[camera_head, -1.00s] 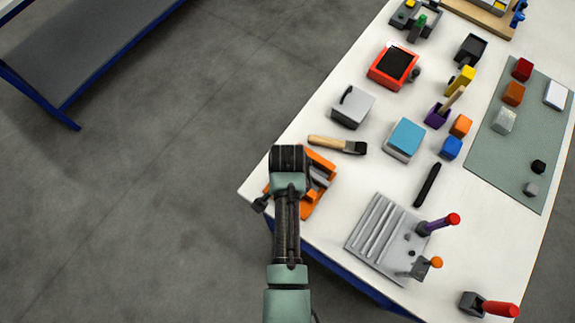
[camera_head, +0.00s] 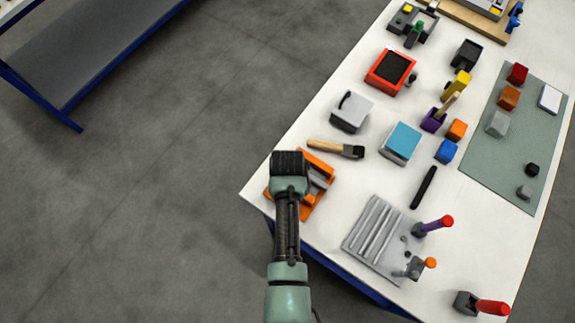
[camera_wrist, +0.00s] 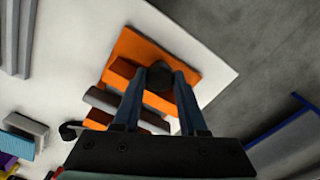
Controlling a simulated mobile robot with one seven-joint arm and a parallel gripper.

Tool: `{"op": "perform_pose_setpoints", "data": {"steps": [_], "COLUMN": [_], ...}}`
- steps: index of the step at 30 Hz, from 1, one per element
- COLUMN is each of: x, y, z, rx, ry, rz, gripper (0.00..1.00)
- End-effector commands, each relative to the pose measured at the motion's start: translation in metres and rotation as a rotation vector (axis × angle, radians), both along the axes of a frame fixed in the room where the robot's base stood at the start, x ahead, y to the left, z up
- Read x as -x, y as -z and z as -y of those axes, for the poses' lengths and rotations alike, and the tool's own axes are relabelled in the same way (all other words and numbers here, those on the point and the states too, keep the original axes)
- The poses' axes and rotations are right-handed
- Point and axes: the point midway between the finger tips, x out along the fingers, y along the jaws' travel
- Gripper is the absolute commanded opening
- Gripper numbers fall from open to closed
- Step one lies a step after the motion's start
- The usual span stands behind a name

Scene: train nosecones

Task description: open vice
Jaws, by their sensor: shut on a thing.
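The orange vice (camera_head: 318,191) sits at the near left corner of the white table in the head view, partly hidden under my wrist. In the head view my wrist hides the fingers and the knob.
Boxes and coloured blocks stand farther back. The table's left edge is close to the vice, with open floor beyond.

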Motion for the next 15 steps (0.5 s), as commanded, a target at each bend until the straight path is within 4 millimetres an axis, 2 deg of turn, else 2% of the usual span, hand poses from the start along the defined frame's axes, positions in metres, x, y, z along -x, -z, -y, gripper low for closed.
{"op": "perform_pose_setpoints", "data": {"steps": [9, 15], "x": [-0.0001, -0.0009], "y": [-0.0006, -0.0003], "z": [0.0002, -0.0001], "rx": [0.0, 0.0], "ry": [-0.21, -0.269], "rz": [0.0, 0.003], "gripper": [0.0, 0.0]}}
